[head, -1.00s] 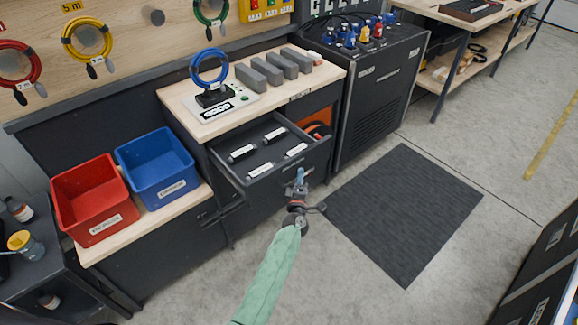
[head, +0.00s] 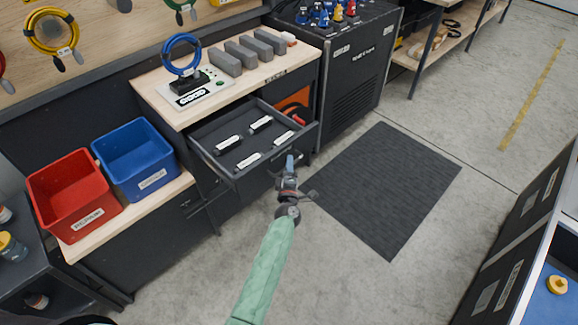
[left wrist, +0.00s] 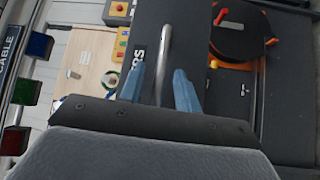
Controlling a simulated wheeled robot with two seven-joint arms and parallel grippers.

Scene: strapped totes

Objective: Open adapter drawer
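The adapter drawer (head: 222,178) under the wooden bench top is pulled out in the head view. Several dark adapters with white labels lie inside it, such as this one (head: 228,143). My left gripper (head: 290,162) is just in front of the drawer's front face. In the left wrist view, its two blue fingertips (left wrist: 160,88) stand apart on either side of a metal bar handle (left wrist: 164,60). Gaps show beside the bar, so the fingers do not look closed on it. Part of a label ending in "RS" shows on the dark front. My right gripper is not in view.
A red bin (head: 75,200) and a blue bin (head: 135,160) stand on the lower bench at left. An open space with orange (head: 298,99) is right of the drawer. A dark mat (head: 385,185) lies on clear floor. A dark case (head: 520,240) is at right.

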